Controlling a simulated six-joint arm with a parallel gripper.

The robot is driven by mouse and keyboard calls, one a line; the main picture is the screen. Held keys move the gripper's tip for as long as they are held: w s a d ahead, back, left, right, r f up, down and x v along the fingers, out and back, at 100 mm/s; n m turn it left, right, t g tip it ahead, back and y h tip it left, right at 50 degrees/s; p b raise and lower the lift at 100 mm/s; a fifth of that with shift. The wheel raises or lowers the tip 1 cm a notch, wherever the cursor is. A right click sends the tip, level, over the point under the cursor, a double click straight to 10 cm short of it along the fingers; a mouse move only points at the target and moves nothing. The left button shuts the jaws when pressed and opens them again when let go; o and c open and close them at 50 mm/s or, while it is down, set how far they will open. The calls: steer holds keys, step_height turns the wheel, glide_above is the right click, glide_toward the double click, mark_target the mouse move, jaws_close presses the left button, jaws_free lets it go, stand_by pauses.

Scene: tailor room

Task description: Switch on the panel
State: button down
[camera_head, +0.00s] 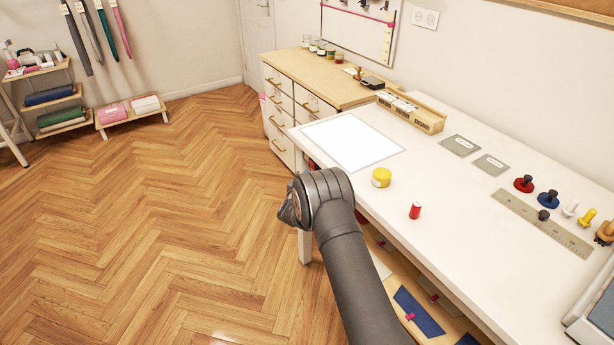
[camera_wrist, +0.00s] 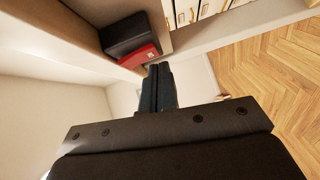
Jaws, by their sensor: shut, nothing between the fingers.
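A bright white flat panel (camera_head: 352,142) with a thin grey border lies on the white table near its left end. I cannot make out a switch on it in the head view. My arm reaches past the table's front edge, with its wrist left of the edge and below the panel in the picture. My gripper (camera_wrist: 157,72) shows in the wrist view with its two dark fingers together and nothing between them. A red box (camera_wrist: 130,55) and a black box (camera_wrist: 130,33) lie beyond the fingertips. The panel is not clearly identifiable in the wrist view.
A yellow jar (camera_head: 381,178) and a red spool (camera_head: 415,211) stand on the white table (camera_head: 460,245) right of my wrist. A ruler (camera_head: 540,222) and several coloured knob-like pieces lie farther right. A wooden-topped drawer cabinet (camera_head: 300,70) adjoins the table. Open floor (camera_head: 150,220) lies left.

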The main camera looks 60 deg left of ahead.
steer(key=s+d+f, duration=0.1)
steer(key=s+d, duration=0.6)
steer(key=s, duration=0.3)
steer(key=shift+f, duration=0.1)
steer(key=w+a+r, duration=0.2)
steer(key=w+a, duration=0.4)
steer(key=a, duration=0.1)
steer(key=shift+v, duration=2.85)
steer(key=shift+w, duration=0.25)
